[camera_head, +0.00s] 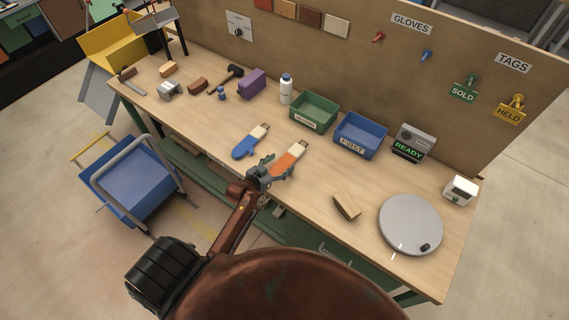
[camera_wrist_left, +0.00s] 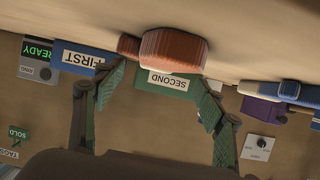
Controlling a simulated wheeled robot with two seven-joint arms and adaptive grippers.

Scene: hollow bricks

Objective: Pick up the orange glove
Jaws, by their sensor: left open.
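The orange glove (camera_head: 289,159), with a pale cuff, lies flat on the workbench in the head view, in front of the green bin. My left gripper (camera_head: 267,172) is open at the glove's near end, and its fingers partly hide that end. In the left wrist view, which is upside down, the orange glove (camera_wrist_left: 174,50) shows end-on between and beyond the spread green fingers of the gripper (camera_wrist_left: 162,80). I see no grip on it; whether a finger touches it I cannot tell. My right gripper is not in view.
A blue glove (camera_head: 245,146) lies just left of the orange one. Behind stand a green bin (camera_head: 313,126) and a blue bin (camera_head: 342,142). A wooden block (camera_head: 346,206) and a round grey turntable (camera_head: 410,222) are to the right. Bare bench lies between glove and block.

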